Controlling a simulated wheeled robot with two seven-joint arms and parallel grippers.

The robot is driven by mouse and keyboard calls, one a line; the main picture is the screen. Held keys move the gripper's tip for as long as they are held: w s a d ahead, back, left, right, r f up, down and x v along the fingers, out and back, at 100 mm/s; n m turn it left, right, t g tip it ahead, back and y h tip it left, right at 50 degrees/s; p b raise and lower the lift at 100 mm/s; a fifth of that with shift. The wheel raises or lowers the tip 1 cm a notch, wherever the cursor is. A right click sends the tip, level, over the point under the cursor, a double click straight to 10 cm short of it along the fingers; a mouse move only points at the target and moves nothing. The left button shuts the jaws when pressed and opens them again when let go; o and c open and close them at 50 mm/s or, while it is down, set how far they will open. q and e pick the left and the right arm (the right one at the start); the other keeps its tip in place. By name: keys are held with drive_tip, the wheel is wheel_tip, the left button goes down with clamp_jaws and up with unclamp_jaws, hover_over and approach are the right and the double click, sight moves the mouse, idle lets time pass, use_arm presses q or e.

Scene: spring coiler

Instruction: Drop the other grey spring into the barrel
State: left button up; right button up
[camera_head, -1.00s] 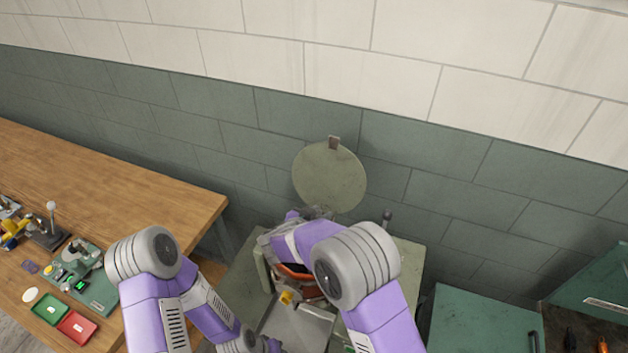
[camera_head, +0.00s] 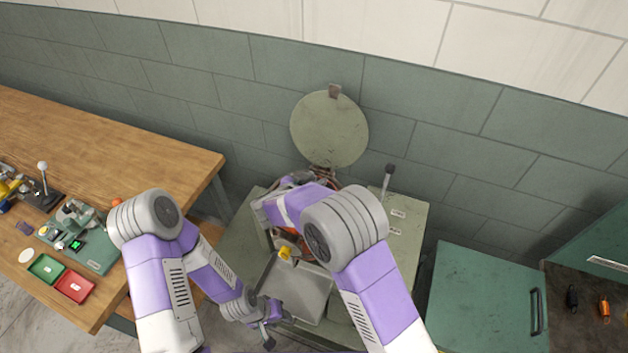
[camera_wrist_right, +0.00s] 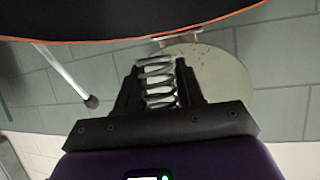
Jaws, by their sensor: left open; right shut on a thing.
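In the right wrist view, my right gripper (camera_wrist_right: 160,88) is shut on a grey coil spring (camera_wrist_right: 158,80). A dark round shape with an orange rim (camera_wrist_right: 150,22), apparently the barrel, fills the top of that view, apart from the spring in the picture. In the head view, my right forearm reaches over the pale green machine, below its raised round lid (camera_head: 329,130). The right fingers, the spring and most of the barrel are hidden behind this arm; only orange-red bits show. My left gripper (camera_head: 268,338) is open and empty, low in front of the machine.
A lever (camera_head: 388,180) stands on the machine's right side. A metal tray (camera_head: 300,292) and a yellow part (camera_head: 285,253) are at its front. A wooden bench (camera_head: 110,170) with a green tray (camera_head: 46,268) and red tray (camera_head: 75,286) is left. A green cabinet (camera_head: 483,300) is right.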

drive_tip(key=o, duration=1.1)
drive_tip(key=shift+r, duration=0.1)
drive_tip(key=v, duration=0.7)
drive_tip(key=shift+s+a+r, duration=0.1)
drive_tip(key=shift+s+a, duration=0.05)
drive_tip(key=shift+s, duration=0.1)
